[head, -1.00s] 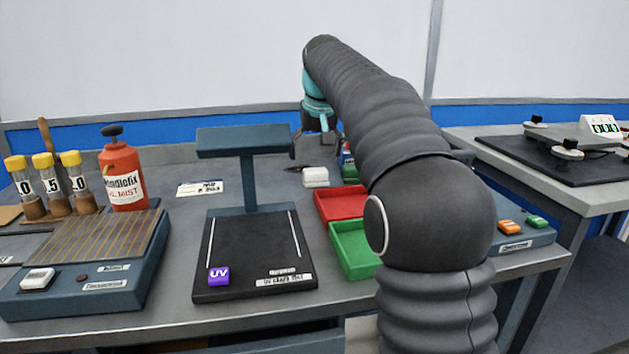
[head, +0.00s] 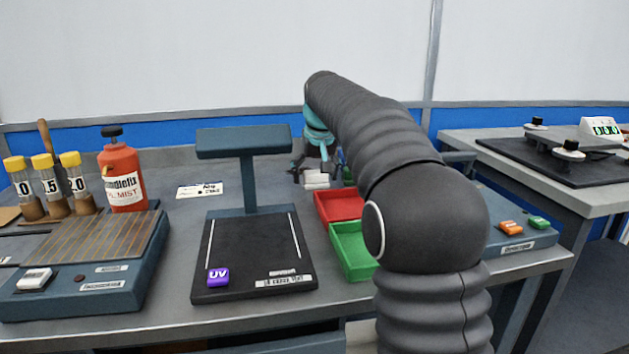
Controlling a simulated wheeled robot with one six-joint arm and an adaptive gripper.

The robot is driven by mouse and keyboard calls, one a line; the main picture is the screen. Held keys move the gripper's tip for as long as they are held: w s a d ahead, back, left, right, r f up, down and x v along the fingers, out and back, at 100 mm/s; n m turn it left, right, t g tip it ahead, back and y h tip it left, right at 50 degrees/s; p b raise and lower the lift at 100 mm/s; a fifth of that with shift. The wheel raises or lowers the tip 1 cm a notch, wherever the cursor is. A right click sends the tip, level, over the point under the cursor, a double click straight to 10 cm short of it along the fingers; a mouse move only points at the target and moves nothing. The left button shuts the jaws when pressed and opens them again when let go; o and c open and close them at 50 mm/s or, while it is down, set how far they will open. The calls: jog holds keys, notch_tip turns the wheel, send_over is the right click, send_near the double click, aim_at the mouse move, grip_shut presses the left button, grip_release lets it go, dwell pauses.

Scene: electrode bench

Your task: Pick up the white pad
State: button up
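The white pad (head: 316,181) is a small white block on the grey bench, behind the red tray, in the head view. My gripper (head: 311,177) is down at the pad, with its dark fingers around or just in front of it. The fingers partly hide the pad. I cannot tell whether they touch it or how far apart they are.
A red tray (head: 338,193) and a green tray (head: 345,231) lie in front of the pad. A UV stand (head: 247,152) with a flat top stands to the left. A red mist bottle (head: 122,180), several yellow-capped tubes (head: 48,181) and a label card (head: 199,190) are further left.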

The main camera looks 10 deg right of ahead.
jog(key=c, duration=0.9)
jog(key=shift+r, duration=0.1)
